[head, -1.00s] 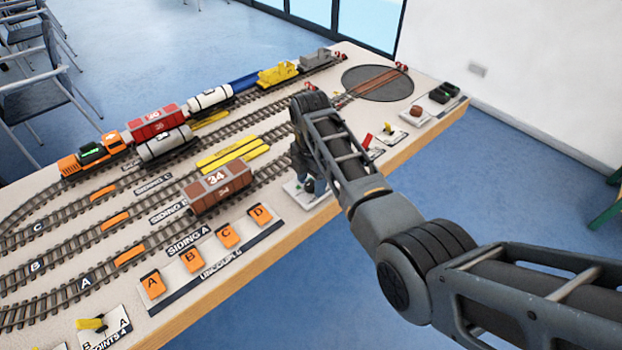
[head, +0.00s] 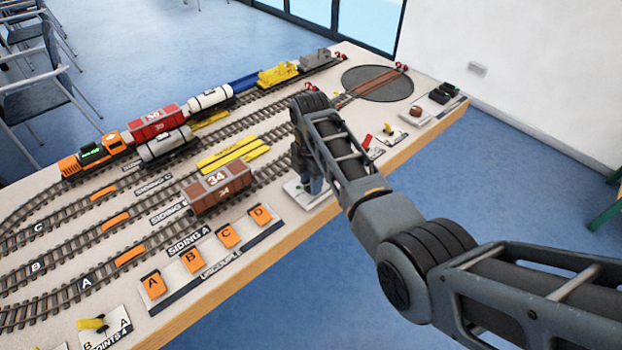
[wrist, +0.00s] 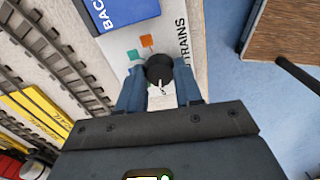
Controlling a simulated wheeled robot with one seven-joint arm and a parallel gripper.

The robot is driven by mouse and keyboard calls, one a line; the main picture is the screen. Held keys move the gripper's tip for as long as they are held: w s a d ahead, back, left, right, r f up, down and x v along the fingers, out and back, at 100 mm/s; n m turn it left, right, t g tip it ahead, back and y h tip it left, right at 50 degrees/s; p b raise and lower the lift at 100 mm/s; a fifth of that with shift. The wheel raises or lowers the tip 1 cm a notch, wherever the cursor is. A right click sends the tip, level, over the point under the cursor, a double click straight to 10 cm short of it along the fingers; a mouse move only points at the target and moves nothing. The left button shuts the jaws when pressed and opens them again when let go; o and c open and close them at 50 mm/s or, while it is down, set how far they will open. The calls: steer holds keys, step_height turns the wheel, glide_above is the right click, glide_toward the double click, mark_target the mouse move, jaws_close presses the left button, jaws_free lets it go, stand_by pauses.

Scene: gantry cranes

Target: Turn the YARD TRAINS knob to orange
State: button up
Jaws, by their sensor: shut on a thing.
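The YARD TRAINS knob (wrist: 160,71) is a round black knob on a pale panel (wrist: 118,44) in the wrist view. The word TRAINS shows on the panel's right, partly hidden. A small white mark shows at the knob's near edge; I cannot tell where the pointer aims. My gripper (wrist: 159,83) is shut on the knob, one blue finger on each side. In the head view, my arm hides the knob and most of the panel (head: 300,199).
A blue plate lettered BAC (wrist: 124,10) lies beside the panel. A brown wagon (head: 219,187) stands on the track left of my gripper. Orange uncouple buttons (head: 228,235) line the table's front edge. A turntable (head: 355,77) sits at the far right.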

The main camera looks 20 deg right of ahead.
steer(key=m+p, duration=0.1)
steer(key=m, duration=0.3)
steer(key=shift+r, duration=0.1)
steer(key=m, duration=0.3)
steer(key=shift+m+p, duration=0.3)
steer(key=shift+p, duration=0.1)
steer(key=m, duration=0.4)
steer(key=shift+m+p, duration=0.3)
steer(key=m, duration=0.3)
steer(key=shift+m, duration=0.3)
steer(key=m, duration=1)
steer(key=shift+m, duration=2.5)
